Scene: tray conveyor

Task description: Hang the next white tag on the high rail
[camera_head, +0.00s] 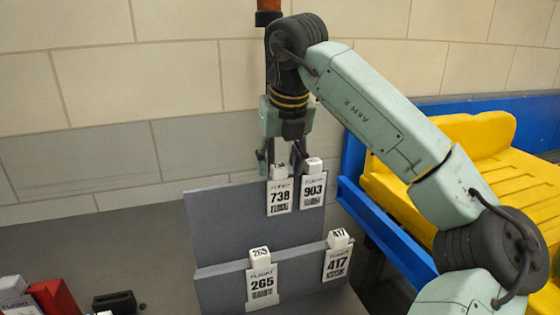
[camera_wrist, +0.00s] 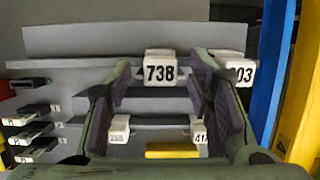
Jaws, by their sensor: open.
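My gripper (camera_head: 283,158) is open, pointing down at the high rail (camera_head: 230,190), the top edge of a grey board. The white tag 738 (camera_head: 280,197) hangs on that rail just below the fingers. In the wrist view tag 738 (camera_wrist: 159,70) shows between the two open fingers; contact cannot be told. The white tag 903 (camera_head: 312,191) hangs close to its right, partly behind the right finger in the wrist view (camera_wrist: 243,72).
At the lower left are a red block (camera_head: 55,299), a black holder (camera_head: 115,302) and white pieces cut off by the edge. The wrist view shows several black holders (camera_wrist: 27,132) at left. A blue frame (camera_head: 375,225) with yellow trays (camera_head: 500,165) stands at right.

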